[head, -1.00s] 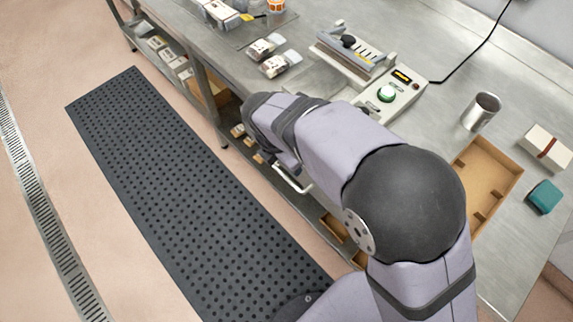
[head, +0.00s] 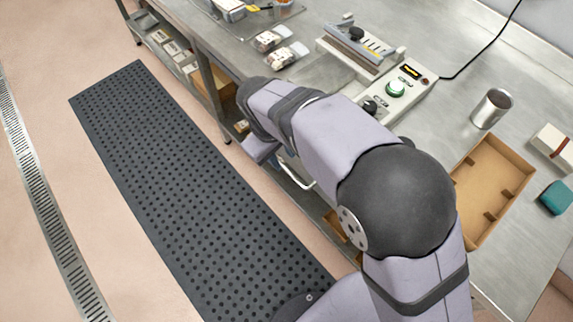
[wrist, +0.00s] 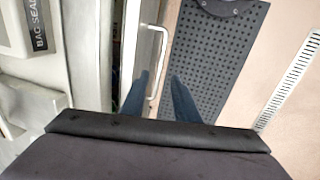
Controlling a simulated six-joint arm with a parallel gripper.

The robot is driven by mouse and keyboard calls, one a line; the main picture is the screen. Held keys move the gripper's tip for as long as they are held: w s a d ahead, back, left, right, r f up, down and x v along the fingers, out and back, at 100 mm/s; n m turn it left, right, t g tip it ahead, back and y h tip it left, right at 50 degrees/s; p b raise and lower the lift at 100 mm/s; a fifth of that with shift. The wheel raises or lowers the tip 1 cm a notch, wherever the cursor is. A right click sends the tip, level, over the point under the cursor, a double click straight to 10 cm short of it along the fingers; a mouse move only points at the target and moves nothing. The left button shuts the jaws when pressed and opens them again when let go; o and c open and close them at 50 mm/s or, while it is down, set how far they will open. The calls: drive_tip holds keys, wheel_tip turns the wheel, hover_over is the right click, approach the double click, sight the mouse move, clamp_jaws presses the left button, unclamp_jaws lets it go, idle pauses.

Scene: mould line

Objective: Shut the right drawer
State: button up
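A drawer with a pale bar handle (wrist: 163,50) is under the bench edge in the wrist view. Its light front (wrist: 130,50) runs along the left of the handle. In the head view the handle (head: 297,174) shows below my forearm, and my arm hides most of the drawer. I cannot tell how far it stands out. My gripper (wrist: 159,76) has its two dark blue fingers apart with nothing held. In the wrist view the lower end of the handle shows between the fingers; contact cannot be told.
A bag sealer (wrist: 28,30) sits on the bench, left in the wrist view. A wooden tray (head: 525,170) and a metal cup (head: 492,109) stand on the bench top. A black perforated mat (head: 190,200) lies on clear floor before the bench.

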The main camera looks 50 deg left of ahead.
sight(288, 170)
drive_tip(key=shift+f, duration=0.1)
drive_tip(key=shift+w+f+p, duration=0.25)
drive_tip(key=shift+f, duration=0.9)
drive_tip(key=shift+w+f+p, duration=0.2)
drive_tip(key=shift+f+p, duration=0.1)
drive_tip(key=shift+f, duration=0.9)
drive_tip(key=shift+w+f+p, duration=0.25)
drive_tip(key=shift+f, duration=0.9)
clamp_jaws()
